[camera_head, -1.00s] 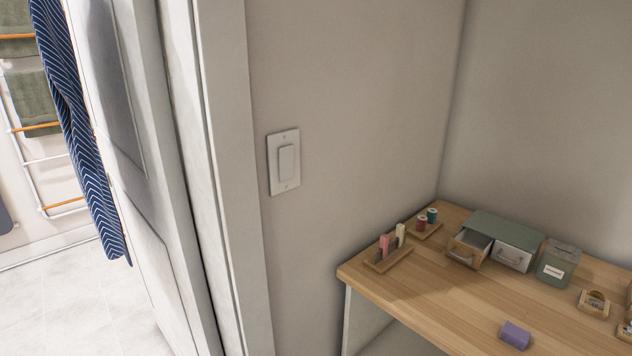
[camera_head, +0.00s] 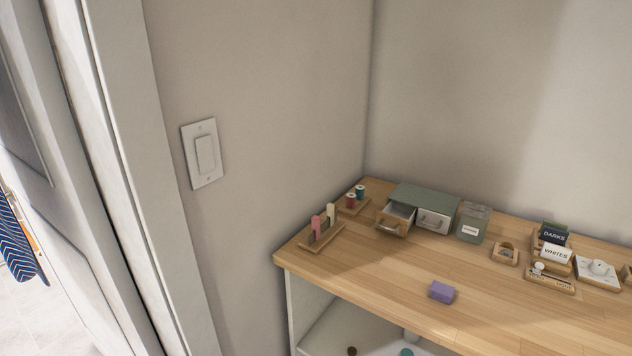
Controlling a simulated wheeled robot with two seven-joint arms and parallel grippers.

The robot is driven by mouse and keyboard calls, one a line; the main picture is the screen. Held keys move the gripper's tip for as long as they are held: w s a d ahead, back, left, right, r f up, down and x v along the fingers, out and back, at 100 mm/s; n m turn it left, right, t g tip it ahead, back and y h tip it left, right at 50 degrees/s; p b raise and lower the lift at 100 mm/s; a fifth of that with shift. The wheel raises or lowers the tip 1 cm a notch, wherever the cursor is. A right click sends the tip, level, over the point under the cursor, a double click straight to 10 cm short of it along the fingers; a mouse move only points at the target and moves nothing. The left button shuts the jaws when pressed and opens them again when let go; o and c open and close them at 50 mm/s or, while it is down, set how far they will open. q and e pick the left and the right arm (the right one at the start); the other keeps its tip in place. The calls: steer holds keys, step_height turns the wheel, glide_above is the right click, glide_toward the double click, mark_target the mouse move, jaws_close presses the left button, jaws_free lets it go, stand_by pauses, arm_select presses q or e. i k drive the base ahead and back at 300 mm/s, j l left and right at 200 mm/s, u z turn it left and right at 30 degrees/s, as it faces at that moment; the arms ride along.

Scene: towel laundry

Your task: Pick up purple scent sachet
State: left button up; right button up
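The purple scent sachet (camera_head: 441,292) is a small purple block lying alone near the front edge of the wooden counter (camera_head: 370,270). Nothing touches it or covers it. Neither of my grippers shows in the head view, so I cannot see where they are or whether they are open.
Behind the sachet stand a small green-topped drawer box (camera_head: 424,201) with a drawer pulled out, a green tin (camera_head: 473,223), and a wooden tray (camera_head: 322,238) with upright pegs. DARKS (camera_head: 553,234) and WHITES (camera_head: 554,253) labels stand right. A wall and door frame bound the left.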

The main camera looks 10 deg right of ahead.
mark_target(440, 291)
steer(key=z, duration=1.3)
